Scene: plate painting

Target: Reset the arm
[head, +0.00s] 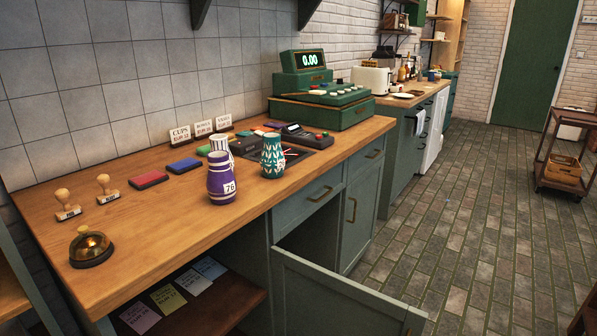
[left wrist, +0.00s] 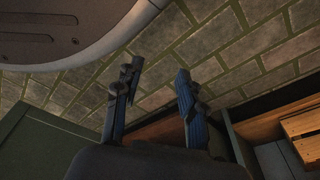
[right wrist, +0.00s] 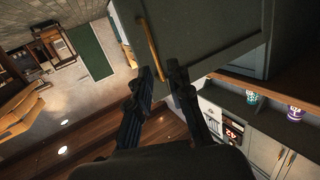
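Neither of my arms shows in the head view. In the left wrist view my left gripper (left wrist: 158,74) has its two fingers spread with nothing between them, above brick floor. In the right wrist view my right gripper (right wrist: 158,68) has its fingers apart, with a narrower gap and nothing held. Its tips are near the brass handle (right wrist: 148,46) of a dark green panel (right wrist: 205,25); they look apart from the handle, though the depth is hard to judge.
A green cabinet door (head: 335,300) stands open below the wooden counter (head: 140,225). A purple vase (head: 221,180) and a teal patterned vase (head: 272,157) stand upright on the counter near a green cash register (head: 320,90). The floor at right is clear up to a cart (head: 566,160).

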